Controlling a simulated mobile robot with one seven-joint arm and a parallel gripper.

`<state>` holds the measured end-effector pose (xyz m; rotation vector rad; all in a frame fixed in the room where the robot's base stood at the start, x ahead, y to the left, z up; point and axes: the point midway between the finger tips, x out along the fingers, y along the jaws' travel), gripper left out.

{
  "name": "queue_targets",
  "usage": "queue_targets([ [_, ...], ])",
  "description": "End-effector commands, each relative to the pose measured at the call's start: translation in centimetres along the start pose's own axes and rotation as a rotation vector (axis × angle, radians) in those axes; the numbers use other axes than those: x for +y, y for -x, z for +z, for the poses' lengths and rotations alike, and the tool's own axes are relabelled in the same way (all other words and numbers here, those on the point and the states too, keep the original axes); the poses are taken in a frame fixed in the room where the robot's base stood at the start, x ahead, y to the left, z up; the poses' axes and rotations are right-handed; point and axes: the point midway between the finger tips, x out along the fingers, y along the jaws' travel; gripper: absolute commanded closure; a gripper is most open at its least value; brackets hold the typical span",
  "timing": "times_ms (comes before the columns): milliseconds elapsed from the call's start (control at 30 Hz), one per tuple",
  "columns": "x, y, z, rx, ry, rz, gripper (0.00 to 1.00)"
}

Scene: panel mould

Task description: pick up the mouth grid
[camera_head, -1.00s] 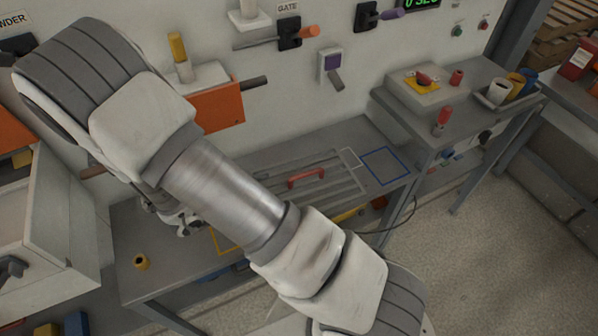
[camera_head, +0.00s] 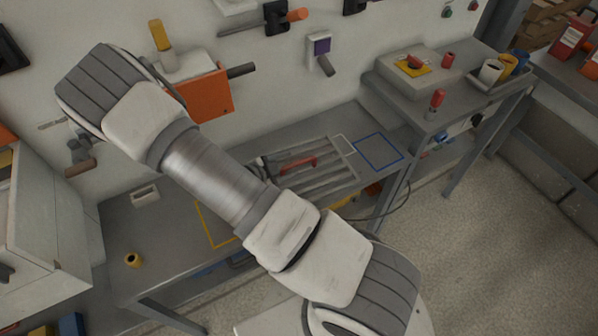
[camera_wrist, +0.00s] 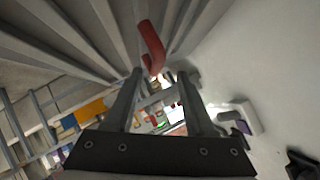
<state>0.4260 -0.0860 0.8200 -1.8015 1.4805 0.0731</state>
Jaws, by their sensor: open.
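The mouth grid (camera_head: 335,177) is a grey slatted panel with a red bar handle (camera_head: 298,163). It lies on the bench, partly hidden by my arm in the head view. In the wrist view the grid's slats (camera_wrist: 60,60) fill the upper left, and the red handle (camera_wrist: 152,48) shows at the top centre. My gripper (camera_wrist: 160,73) is open, its two dark fingers apart. The handle's near end appears in line with the gap, at or just beyond the fingertips; I cannot tell whether it is between them. In the head view my arm mostly hides the gripper.
A blue outlined square (camera_head: 378,152) is bare at the bench's right; a yellow outline (camera_head: 212,232) lies left, partly behind my arm. A yellow ring-like part (camera_head: 133,260) stands front left. An orange box (camera_head: 207,95) juts from the wall above. A side table (camera_head: 445,105) stands right.

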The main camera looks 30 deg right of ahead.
Motion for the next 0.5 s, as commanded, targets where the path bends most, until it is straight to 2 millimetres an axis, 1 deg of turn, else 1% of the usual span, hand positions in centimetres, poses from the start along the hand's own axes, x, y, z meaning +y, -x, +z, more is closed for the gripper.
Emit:
queue_targets([
  [67,0.1,-0.6,-0.1,0.002,0.000,0.001,0.45],
  [300,0.6,-4.1,-0.1,0.001,0.000,0.002,0.45],
  [400,0.6,-5.0,-0.2,0.001,0.000,0.001,0.45],
  [500,0.6,-5.2,-0.2,-0.001,0.000,0.000,0.45],
])
